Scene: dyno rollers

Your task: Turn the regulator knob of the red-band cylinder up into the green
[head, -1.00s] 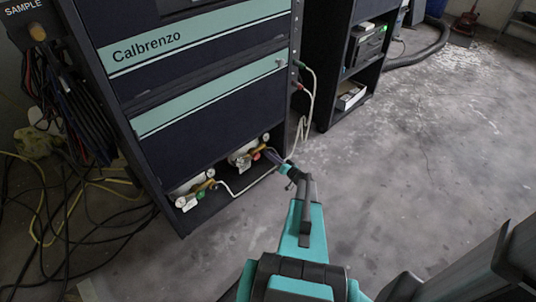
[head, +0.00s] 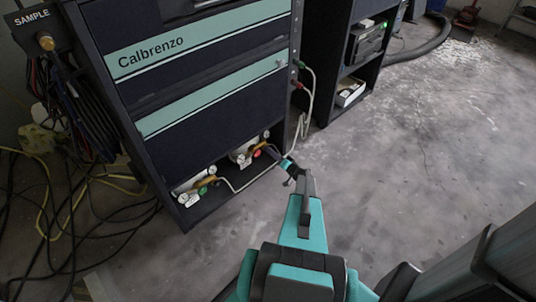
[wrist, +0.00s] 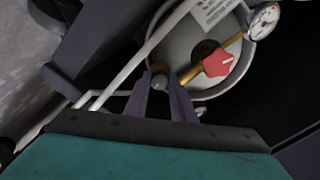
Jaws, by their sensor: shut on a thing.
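The cylinder (wrist: 199,42) lies in the cabinet's low bay, its pale round end and printed label facing the wrist camera. A brass regulator (wrist: 191,74) crosses it, with a red hexagonal piece (wrist: 217,62) bearing a white mark. A white gauge (wrist: 264,21) sits at the regulator's upper right; its green zone and reading are too small to make out. My gripper (wrist: 161,82) has its two dark fingers closed on a small grey round knob (wrist: 160,80) at the regulator's lower left end. The head view shows my gripper (head: 274,153) beside the right-hand cylinder. No red band is clearly visible.
A second cylinder (head: 193,183) with a green knob (head: 202,190) lies to the left in the bay. A white hose (head: 243,186) runs between the cylinders. The Calbrenzo cabinet (head: 205,111) rises above. Cables (head: 75,205) litter the left floor; the right floor (head: 430,150) is open.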

